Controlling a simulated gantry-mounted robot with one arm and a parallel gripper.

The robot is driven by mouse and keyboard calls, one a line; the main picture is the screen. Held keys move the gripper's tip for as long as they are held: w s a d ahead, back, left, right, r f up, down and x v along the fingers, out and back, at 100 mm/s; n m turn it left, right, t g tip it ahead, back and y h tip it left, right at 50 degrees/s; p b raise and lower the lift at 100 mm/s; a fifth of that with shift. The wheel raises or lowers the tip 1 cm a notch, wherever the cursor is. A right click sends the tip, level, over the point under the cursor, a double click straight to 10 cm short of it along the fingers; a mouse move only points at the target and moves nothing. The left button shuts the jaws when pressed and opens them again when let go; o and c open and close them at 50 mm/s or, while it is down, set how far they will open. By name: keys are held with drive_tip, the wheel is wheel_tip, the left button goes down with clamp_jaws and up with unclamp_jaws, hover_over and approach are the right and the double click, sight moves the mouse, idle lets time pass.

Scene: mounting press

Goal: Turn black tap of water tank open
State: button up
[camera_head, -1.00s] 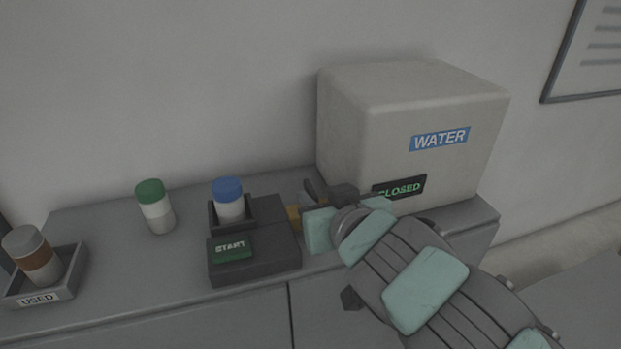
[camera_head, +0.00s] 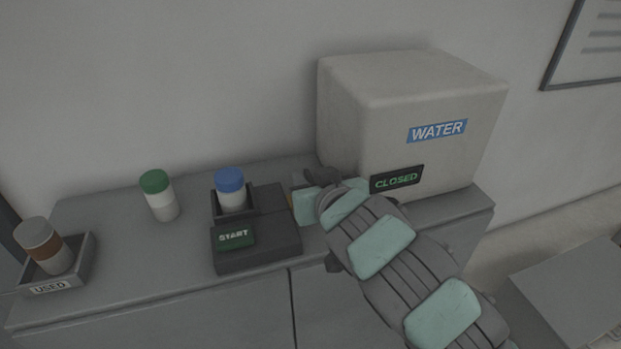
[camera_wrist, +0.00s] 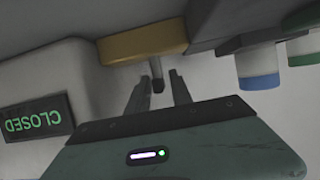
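The white water tank (camera_head: 345,115) stands at the right of the bench in the head view, with a blue WATER label (camera_head: 437,131) and a dark sign (camera_head: 396,179) reading CLOSED in green. In the wrist view, which is upside down, the sign (camera_wrist: 38,118) also reads CLOSED. A short dark piece, seemingly the black tap (camera_wrist: 157,78), shows beside a yellow-brown part (camera_wrist: 142,44). My gripper (camera_wrist: 158,85) has its fingers apart, with the dark piece between their tips; I cannot tell whether they touch it. In the head view my arm hides most of the tap area.
Left of the tank is a dark machine (camera_head: 257,257) with a START button (camera_head: 234,236) and a blue-capped bottle (camera_head: 231,190). A green-capped bottle (camera_head: 158,195) stands further left. A USED tray (camera_head: 82,262) holds a brown-banded bottle (camera_head: 43,245).

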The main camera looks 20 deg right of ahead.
clamp_jaws()
drive_tip(key=shift+n+y+b, duration=0.65)
drive_tip(key=shift+n+y, duration=0.05)
drive_tip(key=shift+y, duration=0.1)
drive_tip(key=shift+o, duration=1.1)
unclamp_jaws()
drive_tip(key=b+v, duration=0.3)
drive_tip(key=v, duration=0.7)
drive_tip(key=shift+s, duration=0.4)
drive_tip(key=shift+r, duration=0.1)
